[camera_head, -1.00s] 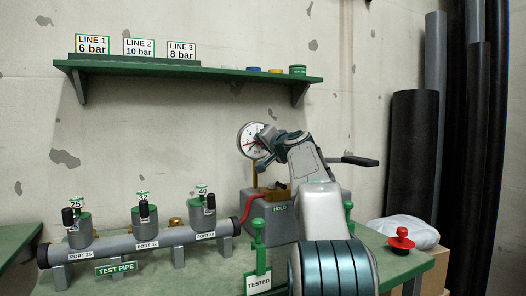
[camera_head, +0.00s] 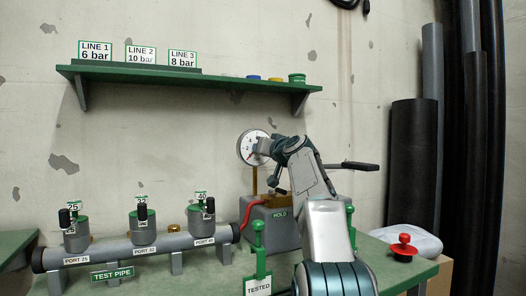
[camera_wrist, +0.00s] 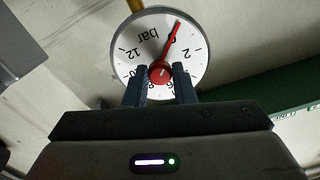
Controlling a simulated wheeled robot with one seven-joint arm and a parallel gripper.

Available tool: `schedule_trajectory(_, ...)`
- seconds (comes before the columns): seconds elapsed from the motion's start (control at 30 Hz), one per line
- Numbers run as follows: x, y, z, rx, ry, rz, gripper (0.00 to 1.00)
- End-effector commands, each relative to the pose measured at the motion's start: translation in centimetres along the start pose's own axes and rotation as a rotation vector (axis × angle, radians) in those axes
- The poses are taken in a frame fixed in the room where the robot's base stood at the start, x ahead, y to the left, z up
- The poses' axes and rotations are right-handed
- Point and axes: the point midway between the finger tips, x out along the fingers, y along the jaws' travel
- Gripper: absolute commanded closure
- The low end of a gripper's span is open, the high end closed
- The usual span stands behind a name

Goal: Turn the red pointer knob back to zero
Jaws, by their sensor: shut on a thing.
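The round white pressure gauge (camera_wrist: 150,45) shows upside down in the wrist view, with black figures and the word bar. Its red pointer (camera_wrist: 171,44) reaches from the central red knob (camera_wrist: 160,73) up to the right, over or very near the 0 figure. My gripper (camera_wrist: 160,78) has its two dark fingers on either side of the red knob and is shut on it. The fingers hide the lower part of the dial. In the head view, the gauge (camera_head: 246,148) stands on a brass stem, partly hidden by my gripper (camera_head: 262,147).
A grey box marked HOLD (camera_head: 279,214) with a black lever (camera_head: 350,166) is beneath and right of the gauge. A green-handled TESTED clamp (camera_head: 258,248), the test pipe (camera_head: 120,252) and a red knob-shaped piece (camera_head: 403,246) are on the bench. A green shelf (camera_head: 190,75) hangs above.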

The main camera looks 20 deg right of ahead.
Motion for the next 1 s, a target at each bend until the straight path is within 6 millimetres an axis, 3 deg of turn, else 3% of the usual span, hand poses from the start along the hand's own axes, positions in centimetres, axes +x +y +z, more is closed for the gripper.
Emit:
schedule_trajectory(0.33, 0.0, 0.1, 0.1, -0.004, -0.002, 0.001, 0.99)
schedule_trajectory(0.37, 0.0, 0.1, 0.1, -0.003, -0.002, 0.001, 0.74)
schedule_trajectory(0.43, 0.0, 0.1, 0.1, -0.003, -0.002, 0.001, 0.55)
schedule_trajectory(0.77, -0.1, 0.1, 0.0, -0.002, 0.0, 0.001, 0.55)
schedule_trajectory(1.0, -1.6, 0.1, -0.3, 0.0, 0.001, 0.002, 0.55)
